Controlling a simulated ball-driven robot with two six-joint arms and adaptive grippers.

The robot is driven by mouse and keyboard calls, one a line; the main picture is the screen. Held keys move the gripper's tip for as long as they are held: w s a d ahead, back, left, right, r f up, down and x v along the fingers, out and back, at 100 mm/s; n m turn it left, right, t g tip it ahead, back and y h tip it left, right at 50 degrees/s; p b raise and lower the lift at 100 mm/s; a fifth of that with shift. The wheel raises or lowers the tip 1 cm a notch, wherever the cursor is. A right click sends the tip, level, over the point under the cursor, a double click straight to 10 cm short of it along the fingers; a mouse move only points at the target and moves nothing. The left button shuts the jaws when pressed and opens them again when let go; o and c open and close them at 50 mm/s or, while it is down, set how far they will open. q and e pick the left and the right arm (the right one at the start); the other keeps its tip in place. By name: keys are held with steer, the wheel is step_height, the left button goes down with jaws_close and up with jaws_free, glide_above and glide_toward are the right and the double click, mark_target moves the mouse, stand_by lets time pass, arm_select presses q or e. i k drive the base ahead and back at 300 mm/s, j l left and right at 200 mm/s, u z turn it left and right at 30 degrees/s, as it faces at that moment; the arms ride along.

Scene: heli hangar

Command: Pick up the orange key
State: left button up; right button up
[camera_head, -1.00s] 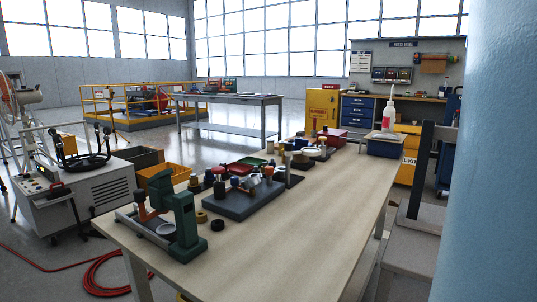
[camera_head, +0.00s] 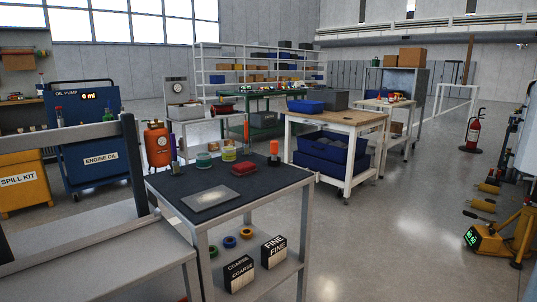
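I cannot make out an orange key in the head view. A small upright orange-topped item (camera_head: 274,149) with a dark base stands at the far right corner of a dark-topped metal table (camera_head: 240,192) in the middle of the view. It is too small to tell what it is. Neither of my grippers shows in the view.
On the same table lie a grey plate (camera_head: 211,198), a red block (camera_head: 245,169) and a yellow jar (camera_head: 228,154). COARSE (camera_head: 239,273) and FINE (camera_head: 273,251) boxes sit on its lower shelf. A wooden-topped bench (camera_head: 337,118) stands behind.

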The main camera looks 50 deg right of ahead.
mark_target(274, 144)
steer(key=z, duration=1.7)
